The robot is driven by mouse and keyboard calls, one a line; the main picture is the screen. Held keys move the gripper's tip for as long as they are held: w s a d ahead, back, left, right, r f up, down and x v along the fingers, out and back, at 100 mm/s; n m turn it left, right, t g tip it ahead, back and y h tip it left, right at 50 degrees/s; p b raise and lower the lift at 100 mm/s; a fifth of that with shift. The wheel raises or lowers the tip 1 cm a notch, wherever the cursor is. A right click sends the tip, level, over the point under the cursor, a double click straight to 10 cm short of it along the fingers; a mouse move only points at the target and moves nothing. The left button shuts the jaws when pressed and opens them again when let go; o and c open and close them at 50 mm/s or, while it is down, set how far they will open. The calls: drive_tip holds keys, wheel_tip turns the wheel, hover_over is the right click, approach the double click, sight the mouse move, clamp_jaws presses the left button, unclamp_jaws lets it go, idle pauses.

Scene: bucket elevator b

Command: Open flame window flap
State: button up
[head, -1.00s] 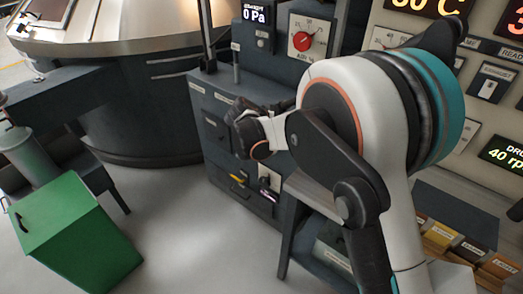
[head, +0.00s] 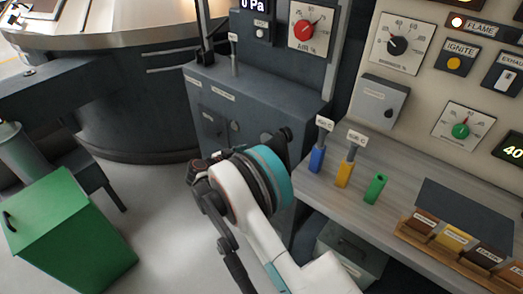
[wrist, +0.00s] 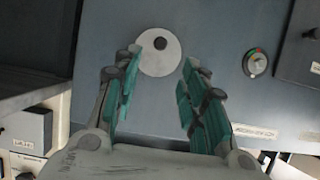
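A pale round disc (wrist: 148,62) with a dark knob (wrist: 160,43) sits on a blue-grey panel (wrist: 215,25) in the wrist view. It may be the flame window flap; I see no readable label on it. My gripper (wrist: 156,85) is open, with its teal-padded fingers spread on both sides below the disc. Nothing is between the fingers, and I cannot tell whether they touch the panel. In the head view my arm covers the lower front of the dark cabinet (head: 255,95), and I cannot make out the fingers there.
In the wrist view a green-and-red round control (wrist: 256,64) is right of the disc. In the head view a counter (head: 340,205) holds blue (head: 317,160), yellow (head: 343,174) and green (head: 375,189) pieces. A green box (head: 70,235) stands on the floor at left.

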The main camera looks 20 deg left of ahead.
drive_tip(key=b+x, duration=0.3)
drive_tip(key=x, duration=0.7)
drive_tip(key=shift+w+f, duration=0.25)
drive_tip(key=shift+w, duration=0.1)
clamp_jaws()
